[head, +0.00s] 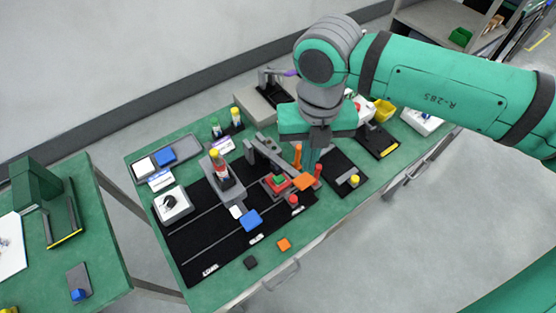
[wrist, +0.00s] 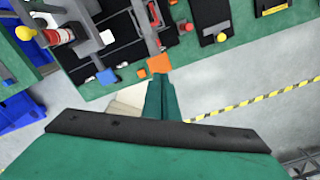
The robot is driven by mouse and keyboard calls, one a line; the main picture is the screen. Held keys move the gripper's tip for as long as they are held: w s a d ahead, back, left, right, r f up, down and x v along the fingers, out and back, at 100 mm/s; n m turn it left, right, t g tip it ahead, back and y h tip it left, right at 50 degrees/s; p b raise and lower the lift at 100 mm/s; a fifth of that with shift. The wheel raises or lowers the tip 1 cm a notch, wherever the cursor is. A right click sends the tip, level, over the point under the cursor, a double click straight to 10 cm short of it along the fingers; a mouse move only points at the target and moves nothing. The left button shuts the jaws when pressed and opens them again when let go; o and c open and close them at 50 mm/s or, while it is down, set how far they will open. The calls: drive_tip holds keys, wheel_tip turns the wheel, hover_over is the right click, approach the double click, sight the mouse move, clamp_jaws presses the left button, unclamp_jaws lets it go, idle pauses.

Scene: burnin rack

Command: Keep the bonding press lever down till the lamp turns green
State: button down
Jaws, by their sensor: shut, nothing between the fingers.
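The grey press (head: 262,150) stands on the black mat on the green bench, with a red and green part (head: 278,181) at its front. A flat orange paddle (head: 303,182), which looks like the lever's end, sits beside it; an orange patch also shows in the wrist view (wrist: 158,64). My gripper (head: 311,160) is shut and empty, pointing down close to the paddle; I cannot tell whether they touch or how far down the lever is. In the wrist view, the closed fingers (wrist: 160,88) lie just below the orange patch. I cannot make out a lit lamp for certain.
A stand with a yellow-topped red and white column (head: 218,166) is left of the press. A yellow knob (head: 355,181) is to the right.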

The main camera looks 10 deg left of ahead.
wheel_tip(320, 180, up, 6)
drive_tip(key=shift+w+a+f, duration=0.15)
drive_tip(key=shift+f, duration=0.1)
idle(0.5)
idle(0.4)
